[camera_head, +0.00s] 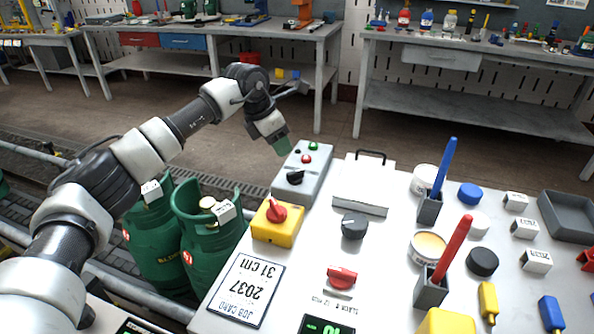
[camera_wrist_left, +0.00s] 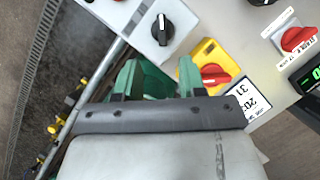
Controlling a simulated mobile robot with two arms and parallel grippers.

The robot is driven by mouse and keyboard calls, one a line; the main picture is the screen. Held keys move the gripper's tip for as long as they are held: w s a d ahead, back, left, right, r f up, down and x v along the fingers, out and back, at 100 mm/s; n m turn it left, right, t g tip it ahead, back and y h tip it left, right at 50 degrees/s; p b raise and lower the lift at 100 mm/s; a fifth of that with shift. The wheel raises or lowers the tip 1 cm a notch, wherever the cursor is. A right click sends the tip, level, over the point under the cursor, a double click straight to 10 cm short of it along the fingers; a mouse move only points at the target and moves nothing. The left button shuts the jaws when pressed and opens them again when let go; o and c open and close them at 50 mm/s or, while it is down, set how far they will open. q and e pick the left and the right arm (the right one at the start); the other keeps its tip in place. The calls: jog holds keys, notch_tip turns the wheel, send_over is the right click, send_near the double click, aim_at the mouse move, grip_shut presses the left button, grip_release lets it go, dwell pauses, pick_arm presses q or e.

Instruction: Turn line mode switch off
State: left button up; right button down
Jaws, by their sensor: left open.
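A grey control box (camera_head: 303,170) stands at the left edge of the white table. It carries a black rotary switch (camera_head: 295,176), a red button (camera_head: 306,158) and a green button (camera_head: 312,146). The black rotary switch also shows in the left wrist view (camera_wrist_left: 162,30), ahead of the fingers. I cannot read which switch is labelled line mode. My left gripper (camera_head: 283,147), with green fingertips, hangs near the upper left edge of the box. In the left wrist view its fingers (camera_wrist_left: 158,73) are apart, with no object visibly held. My right gripper is out of view.
A yellow box with a red knob (camera_head: 276,212) stands nearby. A black dial (camera_head: 354,226) and a red switch (camera_head: 341,277) sit farther right. Green gas cylinders (camera_head: 207,240) stand left of the table. Blue (camera_head: 445,165) and red (camera_head: 455,247) upright markers stand right.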

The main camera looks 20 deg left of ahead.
pick_arm(q)
send_over(295, 172)
jog(key=s+a, duration=0.2)
jog(key=f, duration=0.4)
jog(key=shift+w+d+f, duration=0.15)
jog(key=shift+w+f, duration=0.05)
jog(key=shift+f, duration=0.05)
jog(key=x, duration=0.4)
jog(key=shift+w, duration=0.15)
jog(key=shift+w+d+f, duration=0.15)
jog(key=shift+f, duration=0.35)
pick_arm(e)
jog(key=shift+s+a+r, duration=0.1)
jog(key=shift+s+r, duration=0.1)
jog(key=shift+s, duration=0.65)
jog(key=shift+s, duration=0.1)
pick_arm(q)
jog(key=shift+c, duration=0.7)
grip_shut()
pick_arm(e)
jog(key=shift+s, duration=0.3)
